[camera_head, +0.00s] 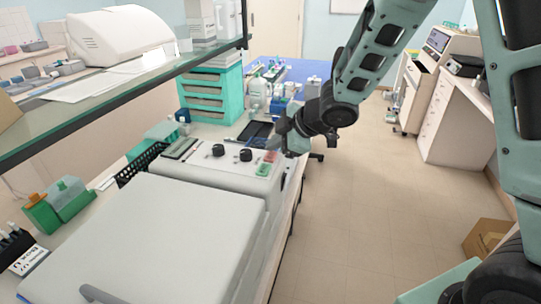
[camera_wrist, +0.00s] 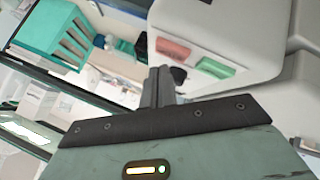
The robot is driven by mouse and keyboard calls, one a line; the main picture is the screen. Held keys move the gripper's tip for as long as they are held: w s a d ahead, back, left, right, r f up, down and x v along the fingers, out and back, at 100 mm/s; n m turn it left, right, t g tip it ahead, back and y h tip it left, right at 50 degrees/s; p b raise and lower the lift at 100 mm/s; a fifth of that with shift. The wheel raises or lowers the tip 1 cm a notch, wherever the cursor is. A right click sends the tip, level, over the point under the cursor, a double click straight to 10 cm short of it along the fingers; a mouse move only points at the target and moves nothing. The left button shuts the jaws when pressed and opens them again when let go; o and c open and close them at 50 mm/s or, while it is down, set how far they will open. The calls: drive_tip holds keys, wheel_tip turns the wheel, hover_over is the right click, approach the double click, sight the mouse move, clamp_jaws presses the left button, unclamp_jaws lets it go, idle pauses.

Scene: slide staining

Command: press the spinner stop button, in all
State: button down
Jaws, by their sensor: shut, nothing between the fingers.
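The spinner is a pale grey box (camera_head: 160,228) with a broad closed lid, on the bench at the lower left of the head view. Its rear panel bears a red button (camera_head: 270,156) beside a green button (camera_head: 263,170). Both also show in the wrist view, the red one (camera_wrist: 173,48) and the green one (camera_wrist: 215,67). My gripper (camera_head: 283,142) is shut and empty, at the right end of the panel near the red button. In the wrist view its fingertips (camera_wrist: 160,72) appear just below the red button; contact cannot be told.
Two black knobs (camera_head: 232,153) and a small display (camera_head: 181,147) sit left of the buttons. A glass shelf (camera_head: 120,95) overhangs the bench at the upper left. A teal drawer unit (camera_head: 210,93) stands behind the spinner. The floor (camera_head: 365,220) to the right is open.

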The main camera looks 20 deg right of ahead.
sight(275, 157)
idle(0.7)
drive_tip(key=shift+f+b, duration=0.35)
drive_tip(key=shift+f, duration=0.1)
drive_tip(key=shift+f, duration=0.35)
idle(0.4)
drive_tip(key=shift+r, duration=0.15)
drive_tip(key=shift+r+p, duration=0.55)
drive_tip(key=shift+r, duration=0.1)
wheel_tip(275, 157, up, 5)
drive_tip(key=p, duration=0.5)
drive_tip(key=shift+r, duration=0.1)
idle(0.7)
